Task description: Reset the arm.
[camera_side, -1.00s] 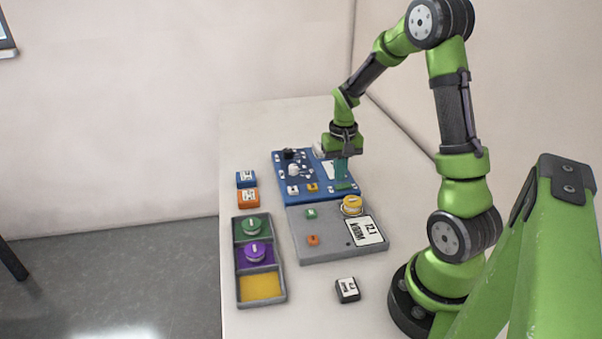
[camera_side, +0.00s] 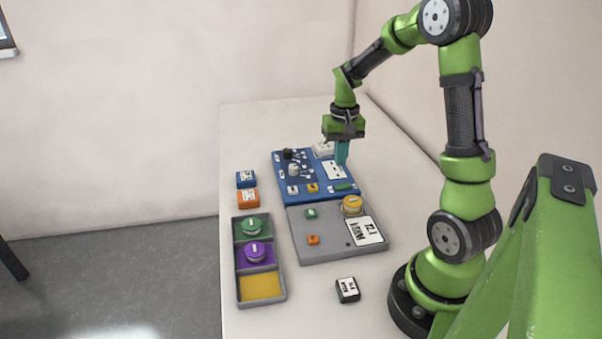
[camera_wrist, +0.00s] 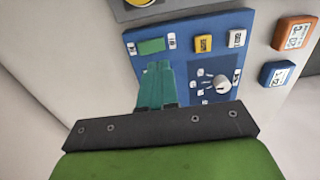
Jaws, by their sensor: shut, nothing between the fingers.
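My arm reaches over the table from the right in the side view, with my gripper (camera_side: 342,158) pointing down above the right part of the blue panel (camera_side: 290,192). The teal fingers are shut together with nothing between them. In the wrist view my gripper (camera_wrist: 156,82) shows in front of the blue panel (camera_wrist: 195,32), near a green block (camera_wrist: 151,46). Whether the fingertips touch the panel cannot be told for certain; in the side view they look slightly above it.
A grey panel (camera_side: 325,247) with a yellow knob (camera_side: 352,205) adjoins the blue one. A three-part tray (camera_side: 240,268) holds green and purple knobs. Blue (camera_side: 245,179) and orange (camera_side: 248,198) blocks lie left, a black block (camera_side: 347,290) in front. The table's back is clear.

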